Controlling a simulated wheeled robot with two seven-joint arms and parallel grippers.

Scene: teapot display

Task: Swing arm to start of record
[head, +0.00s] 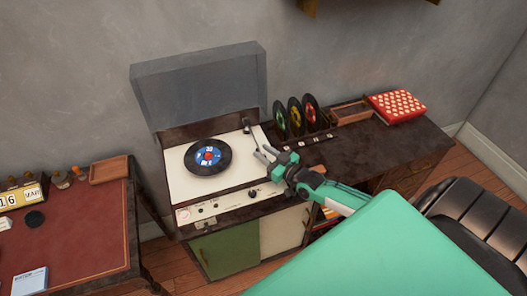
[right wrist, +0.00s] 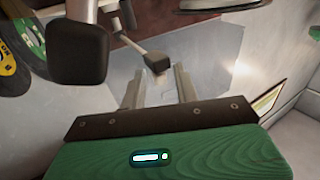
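The record player (head: 240,178) has a cream deck, and its clear grey lid (head: 200,85) stands open. A black record (head: 195,165) with a blue, white and red label lies on it. The thin tonearm (head: 250,134) is right of the record, near the deck's right edge. My right gripper (head: 265,154) is at that edge, beside the tonearm's front end. Contact cannot be told. My left gripper is not in view.
Upright records (head: 296,117) stand in a rack right of the player. A wooden tray (head: 352,112) and a red dotted box (head: 396,105) are farther right. A red-topped desk (head: 85,235) stands at left, and a black chair (head: 475,220) at right.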

